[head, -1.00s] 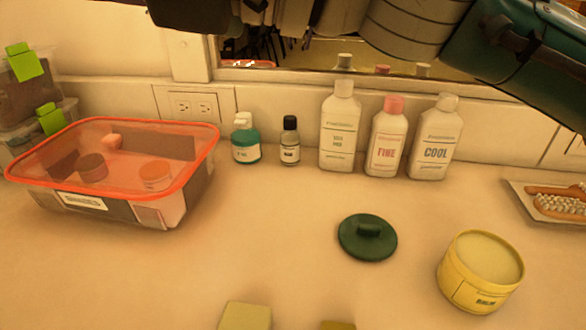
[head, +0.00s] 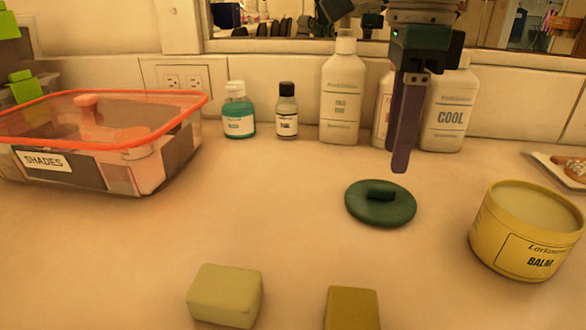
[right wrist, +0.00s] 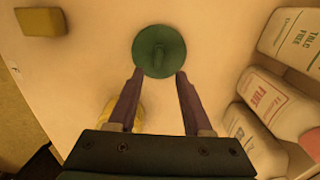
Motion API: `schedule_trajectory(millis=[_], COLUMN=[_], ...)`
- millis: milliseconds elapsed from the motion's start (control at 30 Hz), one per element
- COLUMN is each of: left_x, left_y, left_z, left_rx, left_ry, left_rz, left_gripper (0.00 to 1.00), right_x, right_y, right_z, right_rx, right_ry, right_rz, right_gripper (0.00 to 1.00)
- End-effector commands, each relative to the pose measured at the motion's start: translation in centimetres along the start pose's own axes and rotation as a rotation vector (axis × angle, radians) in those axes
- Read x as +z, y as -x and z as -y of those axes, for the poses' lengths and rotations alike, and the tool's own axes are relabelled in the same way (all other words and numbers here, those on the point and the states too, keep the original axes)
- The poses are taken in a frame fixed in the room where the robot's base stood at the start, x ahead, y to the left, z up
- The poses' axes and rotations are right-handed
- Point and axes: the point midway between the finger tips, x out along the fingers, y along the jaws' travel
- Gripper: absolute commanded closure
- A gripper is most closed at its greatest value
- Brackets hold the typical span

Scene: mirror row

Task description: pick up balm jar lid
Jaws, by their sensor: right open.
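The balm jar lid (head: 380,204), a dark green disc with a raised bar handle, lies flat on the counter, handle up. The yellow balm jar (head: 526,232) stands open to its right, filled with pale balm. My right gripper (head: 399,168) hangs above and just behind the lid, fingers pointing down, empty. In the right wrist view the lid (right wrist: 159,51) shows beyond and between the tips of my open right gripper (right wrist: 159,73). The fingers look apart from the lid. The jar (right wrist: 137,115) is partly hidden behind a finger there. My left gripper is not in view.
White bottles (head: 343,92) stand along the wall behind my right gripper. A small teal bottle (head: 239,112) and a black-capped bottle (head: 286,113) stand left of them. An orange-rimmed bin (head: 100,146) is at left. Two yellowish blocks (head: 225,295) (head: 353,308) lie in front.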

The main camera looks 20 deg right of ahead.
Motion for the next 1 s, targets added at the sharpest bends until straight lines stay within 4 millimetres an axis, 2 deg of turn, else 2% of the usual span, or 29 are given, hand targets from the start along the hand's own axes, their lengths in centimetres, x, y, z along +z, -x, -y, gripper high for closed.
schedule_trajectory(millis=[367,600,1000], left_x=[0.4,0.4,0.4], left_y=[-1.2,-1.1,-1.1], left_z=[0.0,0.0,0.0], left_rx=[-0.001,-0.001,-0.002], left_ry=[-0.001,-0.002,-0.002], left_rz=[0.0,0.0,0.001], left_gripper=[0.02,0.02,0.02], right_x=[0.7,0.8,0.8], right_y=[-5.0,-5.3,-5.2], right_z=[-0.3,-0.3,-0.3], right_rx=[0.001,0.0,0.0], right_ry=[0.0,0.001,0.001], right_rz=[0.001,0.003,0.004], right_gripper=[0.5,0.5,0.94])
